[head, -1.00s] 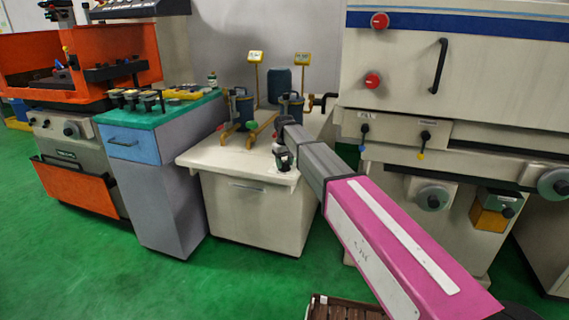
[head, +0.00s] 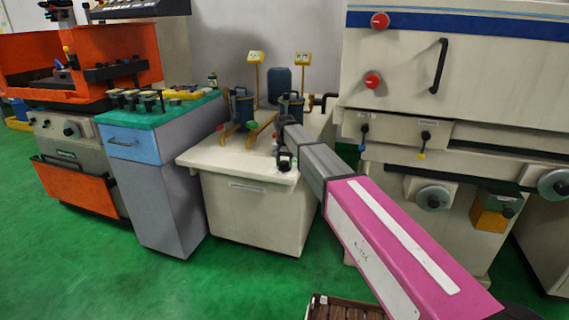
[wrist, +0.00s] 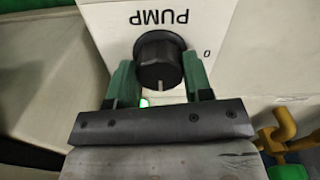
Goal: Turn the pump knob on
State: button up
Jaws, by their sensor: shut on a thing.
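The pump knob (wrist: 160,62) is black and round with a white pointer line. It sits on a white panel (wrist: 118,22) marked "PUMP" and "0", which appears upside down in the wrist view. My gripper (wrist: 160,75) has its two green fingers on either side of the knob, shut on it. The pointer line lies toward the bottom of the picture, and a small green light shows by the left finger. In the head view my gripper (head: 285,160) is small and dark at the white cabinet's front top edge, and it hides the knob there.
The white cabinet (head: 250,215) carries blue pumps (head: 240,107) with yellow-brown pipes behind my gripper. A blue drum (head: 280,84) stands at the back. A large white machine (head: 460,70) is close on the right. A green-topped cabinet (head: 165,190) stands left.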

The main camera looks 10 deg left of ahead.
aim_at(284, 163)
dwell(0.4)
jog(key=o, duration=0.9)
notch_tip(284, 163, up, 11)
jog(key=shift+f, duration=0.1)
jog(key=shift+s, duration=0.1)
